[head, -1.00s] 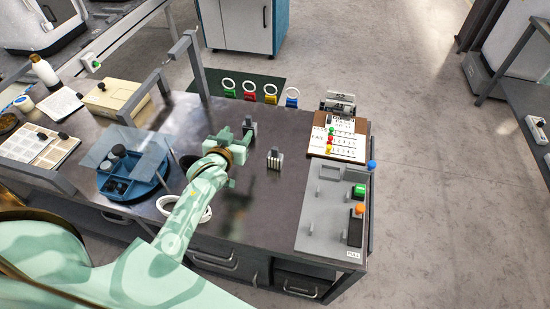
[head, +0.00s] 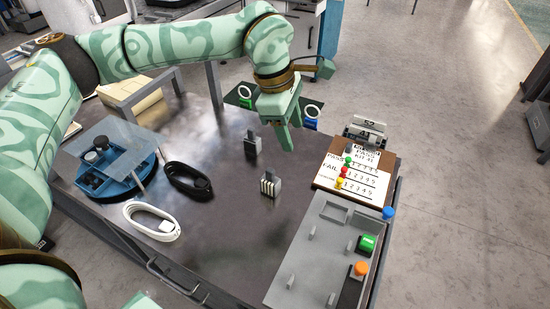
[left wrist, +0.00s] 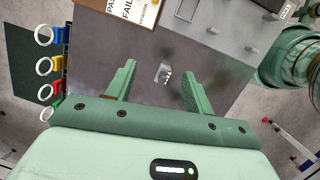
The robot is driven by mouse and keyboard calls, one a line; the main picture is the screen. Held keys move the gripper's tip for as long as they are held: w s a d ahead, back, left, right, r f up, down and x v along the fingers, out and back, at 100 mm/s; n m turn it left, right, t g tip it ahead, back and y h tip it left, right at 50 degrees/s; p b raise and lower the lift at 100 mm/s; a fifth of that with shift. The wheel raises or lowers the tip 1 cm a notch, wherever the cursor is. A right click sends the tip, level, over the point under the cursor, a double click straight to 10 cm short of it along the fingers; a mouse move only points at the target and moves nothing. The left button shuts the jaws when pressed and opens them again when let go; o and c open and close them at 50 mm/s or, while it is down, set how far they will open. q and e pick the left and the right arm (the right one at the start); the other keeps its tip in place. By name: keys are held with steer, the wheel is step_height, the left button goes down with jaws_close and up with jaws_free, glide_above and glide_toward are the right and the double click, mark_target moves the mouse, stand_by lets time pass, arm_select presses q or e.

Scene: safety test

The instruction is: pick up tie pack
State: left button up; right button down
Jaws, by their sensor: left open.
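The tie pack looks like the small grey block with pale strips (head: 270,185), standing near the middle of the dark table. It also shows in the left wrist view (left wrist: 163,73), between the two fingers and beyond their tips. My left gripper (head: 289,135) points down above the back part of the table, up and behind the pack in the head view. Its jaws (left wrist: 156,85) are open and empty, apart from the pack. My right gripper does not show.
A dark upright block (head: 251,147) stands left of the pack. Black (head: 188,181) and white (head: 152,221) cable coils and a blue round tray (head: 118,184) lie further left. A pass/fail board (head: 352,172) and a grey fixture panel (head: 308,262) are at the right. The front middle of the table is clear.

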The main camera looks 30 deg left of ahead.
arm_select(q)
steer(key=s+a+f+m+g+y, duration=0.1)
steer(key=s+a+m+g+y, duration=0.1)
steer(key=s+a+y, duration=0.15)
steer(key=b, duration=0.4)
glide_above(270, 180)
steer(key=shift+h, duration=0.45)
steer(key=f, duration=0.8)
steer(key=shift+a, duration=0.2)
step_height(270, 180, down, 3)
steer(key=shift+w+r+b, duration=0.1)
steer(key=shift+r+b, duration=0.1)
steer(key=shift+b, duration=0.1)
steer(key=shift+f, duration=0.25)
steer(key=f+b, duration=0.2)
steer(key=f, duration=0.1)
steer(key=f+b, duration=0.1)
steer(key=shift+w+f, duration=0.35)
steer(key=shift+f+b, duration=0.35)
steer(key=shift+r, duration=0.15)
steer(key=c, duration=1.1)
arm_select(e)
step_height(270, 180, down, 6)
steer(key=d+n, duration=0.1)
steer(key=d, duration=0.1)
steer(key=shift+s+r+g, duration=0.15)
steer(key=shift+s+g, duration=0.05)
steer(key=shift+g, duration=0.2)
